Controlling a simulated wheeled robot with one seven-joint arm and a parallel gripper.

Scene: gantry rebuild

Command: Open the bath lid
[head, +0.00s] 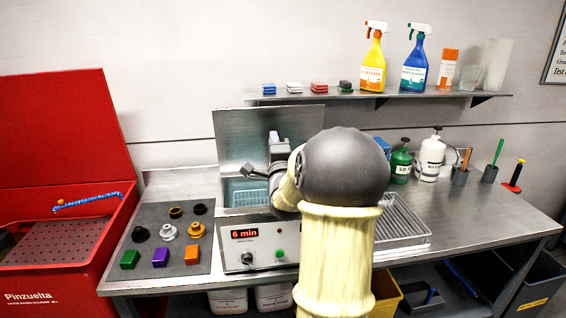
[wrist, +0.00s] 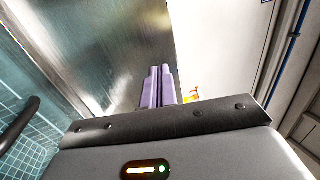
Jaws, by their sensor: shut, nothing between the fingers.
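The bath (head: 262,245) is a steel box with a red "6 min" display, a black knob and a green button on its front. Its steel lid (head: 235,140) stands up at the back, with the bath's opening uncovered in front. A mesh basket (head: 240,195) shows inside, with a dark handle above it. My gripper (head: 274,136) is up in front of the lid, its purple fingers shut and empty. In the wrist view the fingers (wrist: 158,88) are beside the lid's steel face (wrist: 110,45); I cannot tell if they touch. My arm hides the bath's right side.
A red parts washer (head: 60,240) stands open at the left. A grey mat (head: 150,215) holds several rings and coloured blocks. A wire rack (head: 405,222) and bottles stand to the right. A wall shelf (head: 350,96) with spray bottles hangs above.

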